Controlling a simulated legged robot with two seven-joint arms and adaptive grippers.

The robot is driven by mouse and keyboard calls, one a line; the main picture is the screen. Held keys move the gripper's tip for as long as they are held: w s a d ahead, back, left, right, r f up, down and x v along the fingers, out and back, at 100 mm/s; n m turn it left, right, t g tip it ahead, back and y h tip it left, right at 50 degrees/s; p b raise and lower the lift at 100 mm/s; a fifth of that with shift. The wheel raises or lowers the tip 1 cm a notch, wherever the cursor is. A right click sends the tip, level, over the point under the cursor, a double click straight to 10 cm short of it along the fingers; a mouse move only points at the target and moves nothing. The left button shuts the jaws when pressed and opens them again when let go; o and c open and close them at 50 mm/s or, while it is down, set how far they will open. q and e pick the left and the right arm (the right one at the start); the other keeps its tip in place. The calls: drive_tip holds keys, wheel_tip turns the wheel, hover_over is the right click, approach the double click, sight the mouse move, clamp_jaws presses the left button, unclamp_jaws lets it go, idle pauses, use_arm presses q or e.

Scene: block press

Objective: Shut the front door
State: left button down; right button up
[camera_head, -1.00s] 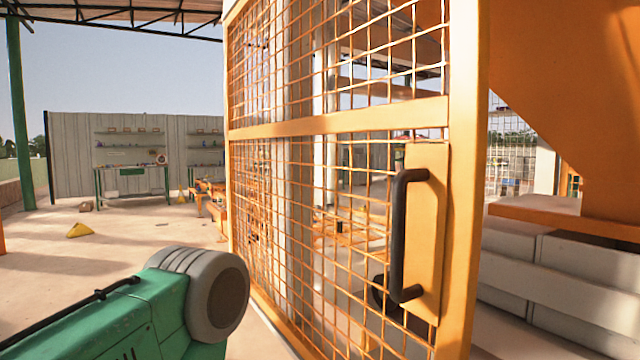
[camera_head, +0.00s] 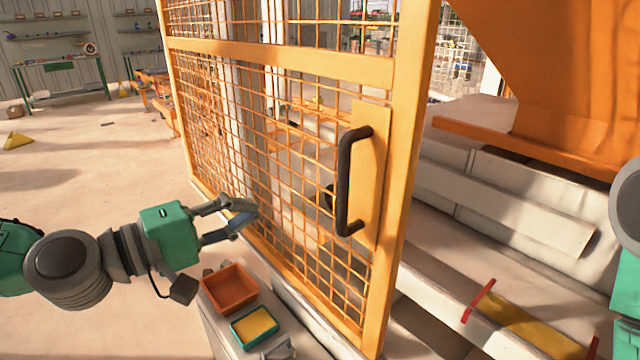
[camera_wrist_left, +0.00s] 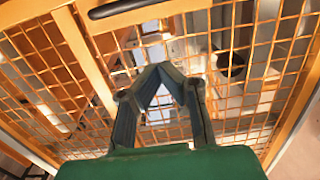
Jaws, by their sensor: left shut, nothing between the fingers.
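The front door is an orange frame with wire mesh (camera_head: 280,62), with a black bar handle (camera_head: 344,185) on a plate near its right edge. It stands at an angle, its handle edge nearest me, with open space showing to the right of that edge. My left gripper (camera_head: 252,214) is shut and empty, in front of the lower mesh, left of and below the handle. In the left wrist view the closed fingertips (camera_wrist_left: 160,72) point at the mesh, and the handle (camera_wrist_left: 122,6) shows at the top edge. I cannot tell if the fingertips touch the mesh. My right gripper is out of view.
An orange bin (camera_head: 230,290) and a green tray with yellow inside (camera_head: 254,325) sit on a ledge below my left gripper. Right of the door are pale blocks (camera_head: 500,195) and a yellow piece with red ends (camera_head: 525,325). The floor at left is mostly clear.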

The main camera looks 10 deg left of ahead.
use_arm(q)
drive_tip(key=w+d+p, duration=0.1)
drive_tip(key=w+d, duration=0.5)
drive_tip(key=d, duration=0.3)
drive_tip(key=shift+d+r+p, duration=0.3)
drive_tip(key=shift+d+r, duration=0.05)
drive_tip(key=shift+d, duration=0.05)
drive_tip(key=shift+d, duration=0.1)
